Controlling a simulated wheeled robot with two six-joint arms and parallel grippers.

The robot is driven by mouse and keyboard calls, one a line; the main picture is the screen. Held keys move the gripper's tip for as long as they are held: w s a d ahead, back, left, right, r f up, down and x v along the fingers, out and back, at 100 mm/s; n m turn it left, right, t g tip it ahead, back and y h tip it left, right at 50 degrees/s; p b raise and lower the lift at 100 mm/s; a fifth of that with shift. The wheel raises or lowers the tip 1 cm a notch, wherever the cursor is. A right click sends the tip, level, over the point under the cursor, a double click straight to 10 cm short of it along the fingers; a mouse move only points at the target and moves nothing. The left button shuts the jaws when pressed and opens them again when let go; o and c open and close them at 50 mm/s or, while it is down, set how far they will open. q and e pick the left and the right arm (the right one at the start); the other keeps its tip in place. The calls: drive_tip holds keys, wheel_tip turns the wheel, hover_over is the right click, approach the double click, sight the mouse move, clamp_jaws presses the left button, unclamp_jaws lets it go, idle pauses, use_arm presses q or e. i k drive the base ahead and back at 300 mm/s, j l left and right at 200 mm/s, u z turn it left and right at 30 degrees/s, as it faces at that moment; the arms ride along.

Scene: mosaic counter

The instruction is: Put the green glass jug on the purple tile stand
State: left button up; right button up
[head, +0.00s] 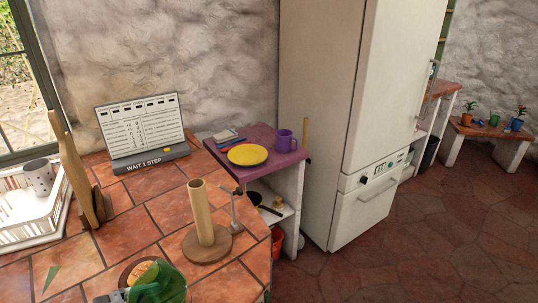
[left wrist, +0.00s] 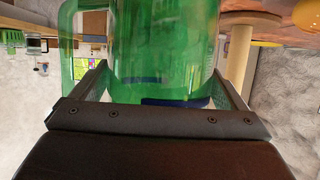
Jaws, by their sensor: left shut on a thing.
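The green glass jug (head: 162,283) is at the bottom edge of the head view, partly cut off, over the front of the tiled counter. It also fills the upper middle of the left wrist view (left wrist: 165,40), its handle at the left. My left gripper (left wrist: 160,70) is shut on the jug, one finger on each side of its body. A purple-topped stand (head: 222,155), seemingly the purple tile stand, is against the counter's far right side. Whether the jug touches the counter cannot be told. My right gripper is not in view.
A wooden upright holder (head: 203,215) stands between jug and stand. A sign (head: 142,130), boards (head: 75,175) and a white rack (head: 30,225) are farther left.

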sight(268, 139)
drive_tip(key=i+l, duration=0.25)
drive_tip(key=l, duration=0.15)
drive_tip(key=i+l, duration=0.3)
drive_tip(key=i+l+u, duration=0.1)
drive_tip(key=i+l, duration=0.15)
drive_tip(key=l, duration=0.2)
drive_tip(key=i+l, duration=0.25)
drive_tip(key=l, duration=0.2)
